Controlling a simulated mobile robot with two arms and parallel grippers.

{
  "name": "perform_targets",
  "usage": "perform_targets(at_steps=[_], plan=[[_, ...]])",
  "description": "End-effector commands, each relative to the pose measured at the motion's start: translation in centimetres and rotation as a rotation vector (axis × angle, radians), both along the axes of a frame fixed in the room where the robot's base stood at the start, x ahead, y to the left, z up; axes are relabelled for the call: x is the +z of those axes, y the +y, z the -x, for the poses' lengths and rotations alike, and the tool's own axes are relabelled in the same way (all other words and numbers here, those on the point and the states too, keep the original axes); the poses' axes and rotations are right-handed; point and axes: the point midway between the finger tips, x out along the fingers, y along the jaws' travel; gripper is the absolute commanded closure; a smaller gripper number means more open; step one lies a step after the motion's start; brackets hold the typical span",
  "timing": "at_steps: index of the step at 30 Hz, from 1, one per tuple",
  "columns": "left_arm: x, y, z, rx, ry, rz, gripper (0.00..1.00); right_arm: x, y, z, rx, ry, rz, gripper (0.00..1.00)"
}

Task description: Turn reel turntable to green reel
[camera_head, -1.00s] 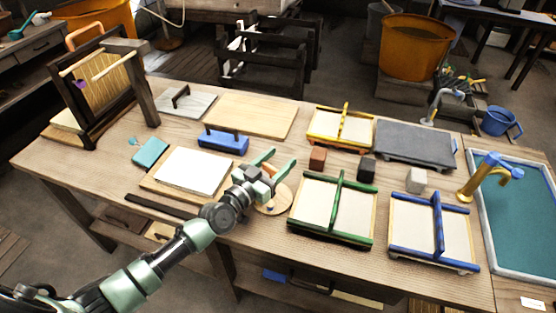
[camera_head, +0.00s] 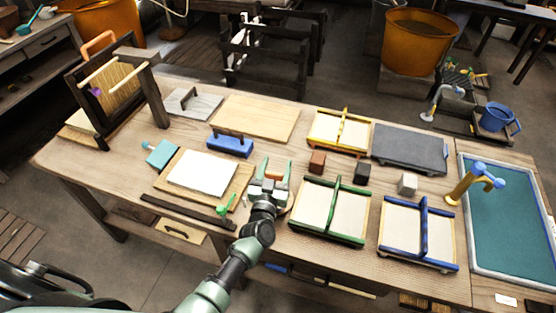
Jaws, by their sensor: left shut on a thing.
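My left gripper (camera_head: 274,178) is over the front edge of the workbench, pointing away from me, left of the green-framed screen. Its fingers are around something small, and a bit of orange shows between them. The reel turntable is mostly hidden behind the gripper and wrist; a sliver of pale wooden disc (camera_head: 284,209) shows at the right of the wrist. A small green item (camera_head: 228,205), perhaps the green reel, shows just left of the wrist. My right gripper is out of view.
The green-framed screen (camera_head: 331,180) stands close on the right, with a blue-framed screen (camera_head: 423,200) beyond. A board with white sheet (camera_head: 203,173) and a dark bar (camera_head: 188,211) lie left. A water basin (camera_head: 513,220) is far right.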

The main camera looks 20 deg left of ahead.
Motion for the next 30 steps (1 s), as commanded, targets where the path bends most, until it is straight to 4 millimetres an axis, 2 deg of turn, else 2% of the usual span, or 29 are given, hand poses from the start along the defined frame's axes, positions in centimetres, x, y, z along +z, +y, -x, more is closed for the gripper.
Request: perform_targets(at_steps=[9, 20, 21, 22, 23, 30], plan=[[0.01, 0.12, 0.00, 0.073, 0.000, 0.000, 0.86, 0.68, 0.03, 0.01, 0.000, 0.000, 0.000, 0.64], [0.01, 0.22, -0.01, 0.077, -0.002, 0.000, 0.86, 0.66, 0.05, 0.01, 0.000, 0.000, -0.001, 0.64], [0.01, 0.22, -0.01, 0.077, -0.002, 0.000, 0.37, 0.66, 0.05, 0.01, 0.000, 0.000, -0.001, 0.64], [0.01, 0.22, -0.01, 0.077, -0.002, 0.000, 0.29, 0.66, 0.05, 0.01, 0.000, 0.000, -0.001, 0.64], [0.01, 0.22, -0.02, 0.077, -0.002, 0.000, 0.24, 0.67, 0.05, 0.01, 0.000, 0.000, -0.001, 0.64], [0.02, 0.23, -0.02, 0.076, -0.002, 0.000, 0.24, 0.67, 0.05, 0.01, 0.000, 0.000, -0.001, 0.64]])
